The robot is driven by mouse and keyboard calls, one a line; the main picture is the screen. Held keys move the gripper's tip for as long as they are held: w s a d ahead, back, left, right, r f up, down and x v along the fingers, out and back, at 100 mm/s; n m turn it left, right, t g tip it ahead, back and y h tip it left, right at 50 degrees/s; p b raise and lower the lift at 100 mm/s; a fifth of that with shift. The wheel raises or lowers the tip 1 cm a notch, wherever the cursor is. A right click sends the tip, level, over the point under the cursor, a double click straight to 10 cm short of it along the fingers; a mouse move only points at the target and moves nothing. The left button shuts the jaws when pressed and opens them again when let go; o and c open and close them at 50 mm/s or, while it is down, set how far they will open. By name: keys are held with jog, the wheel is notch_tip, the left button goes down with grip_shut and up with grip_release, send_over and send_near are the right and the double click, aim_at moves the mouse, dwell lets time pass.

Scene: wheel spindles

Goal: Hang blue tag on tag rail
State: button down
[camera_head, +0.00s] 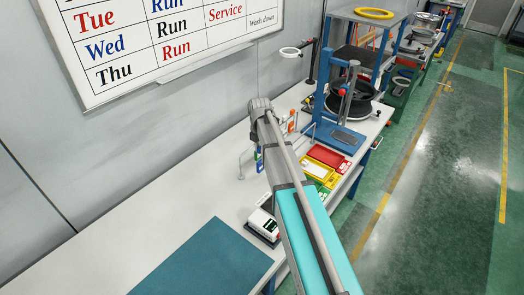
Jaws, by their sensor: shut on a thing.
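My arm reaches from the bottom right up over the bench, and its grey wrist end is in the head view. My gripper is hidden behind my own arm, so its fingers and anything between them do not show. A thin metal rail (241,166) stands on the bench just left of my arm, partly covered by it. A small blue piece (259,156), which looks like the blue tag, shows beside the arm near this rail. I cannot tell whether it hangs on the rail or is held.
An orange-and-white item (291,122) stands right of the arm. Yellow and red trays (320,168), a white device (264,225) and a blue mat (203,262) lie on the bench (130,235). A blue frame (325,75) stands behind. The left bench is clear.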

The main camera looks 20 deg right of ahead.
aim_at(248, 150)
jog(key=shift+w+a, duration=0.65)
jog(key=shift+w, duration=0.25)
jog(key=shift+w+a, duration=0.65)
jog(key=shift+w, duration=0.3)
jog(key=shift+w+a, duration=0.65)
jog(key=shift+w, duration=0.25)
jog(key=shift+f+b, duration=0.65)
jog(key=shift+f, duration=0.05)
jog(key=c, duration=0.5)
grip_release()
jog(key=shift+c, duration=0.2)
